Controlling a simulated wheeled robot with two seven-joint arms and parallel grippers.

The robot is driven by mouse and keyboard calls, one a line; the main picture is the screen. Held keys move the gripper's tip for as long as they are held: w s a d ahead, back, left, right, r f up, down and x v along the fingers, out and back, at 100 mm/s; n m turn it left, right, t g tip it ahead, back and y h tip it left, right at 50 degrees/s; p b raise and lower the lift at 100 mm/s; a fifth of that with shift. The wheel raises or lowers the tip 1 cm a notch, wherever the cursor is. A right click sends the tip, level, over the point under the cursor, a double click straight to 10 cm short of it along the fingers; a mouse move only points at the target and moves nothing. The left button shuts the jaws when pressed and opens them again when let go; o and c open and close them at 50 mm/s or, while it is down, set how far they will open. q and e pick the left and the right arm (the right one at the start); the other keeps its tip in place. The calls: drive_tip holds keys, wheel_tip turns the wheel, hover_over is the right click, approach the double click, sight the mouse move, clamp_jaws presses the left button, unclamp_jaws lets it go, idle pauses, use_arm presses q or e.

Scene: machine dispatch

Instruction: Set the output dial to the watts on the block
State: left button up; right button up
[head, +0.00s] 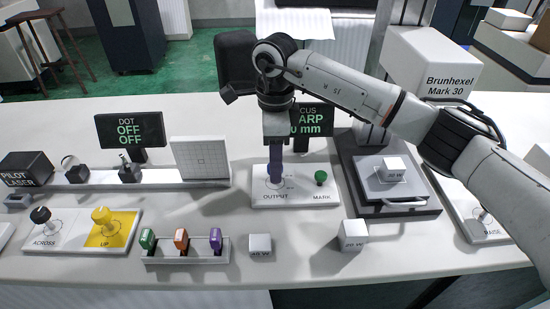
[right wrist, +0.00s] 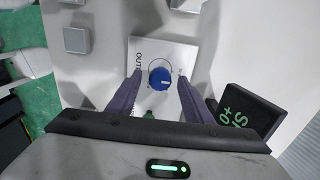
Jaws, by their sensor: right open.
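The blue output dial (right wrist: 160,77) shows in the right wrist view on a white plate marked OUTPUT (right wrist: 179,51); a light pointer line is on its face. My right gripper (head: 276,178) is open above the dial, its purple fingers on either side with visible gaps. In the head view the gripper hides the dial on the OUTPUT plate (head: 256,201). A white block (head: 394,171), which seems to read 30 W, lies on the Brunhexel Mark 30 bed (head: 372,197). Two other blocks stand at the front: one seems 40 W (head: 260,245), one 20 W (head: 353,235). My left gripper is out of view.
A green MARK button (head: 321,178) sits right of the dial. A rack (head: 186,254) of green, orange and purple pieces stands at front left, near the ACROSS and yellow UP knobs (head: 102,222). A display (head: 312,118) stands behind the dial, partly hidden by my arm.

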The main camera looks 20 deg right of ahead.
drive_tip(key=c, duration=1.1)
drive_tip(key=shift+o, duration=0.2)
drive_tip(key=m, duration=0.5)
drive_tip(key=shift+m, duration=0.4)
drive_tip(key=m, duration=0.5)
drive_tip(key=shift+m, duration=0.4)
drive_tip(key=o, duration=1.1)
drive_tip(key=shift+c, duration=0.2)
